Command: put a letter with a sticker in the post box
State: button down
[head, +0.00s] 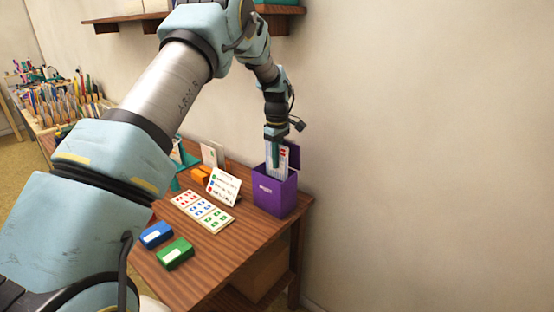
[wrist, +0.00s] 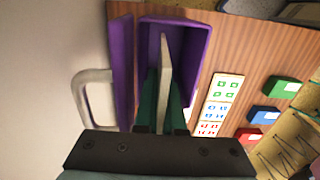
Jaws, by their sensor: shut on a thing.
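The purple post box (head: 275,197) stands at the right end of the wooden table against the wall, with its lid (head: 294,158) open. It also shows in the wrist view (wrist: 196,45), with the lid (wrist: 122,65) at the left. My gripper (head: 276,160) points down over the open top, its green fingers (wrist: 164,82) shut on a pale letter (head: 283,158). The letter is upright, with its lower part inside the box mouth; a small red mark shows near its top. In the wrist view the letter (wrist: 164,60) appears edge-on. The box floor is mostly hidden.
A sheet of red, blue and green stickers (head: 202,208) lies left of the box, near a card with coloured lines (head: 223,186). Blue (head: 156,235) and green (head: 175,252) boxes lie at the front; a red one (wrist: 247,136) shows in the wrist view. The wall is close behind.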

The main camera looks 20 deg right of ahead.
jog(key=c, duration=0.9)
grip_release()
jog(key=shift+c, duration=0.2)
jog(key=shift+r, duration=0.1)
jog(key=shift+r+p, duration=1.75)
jog(key=shift+r, duration=1.15)
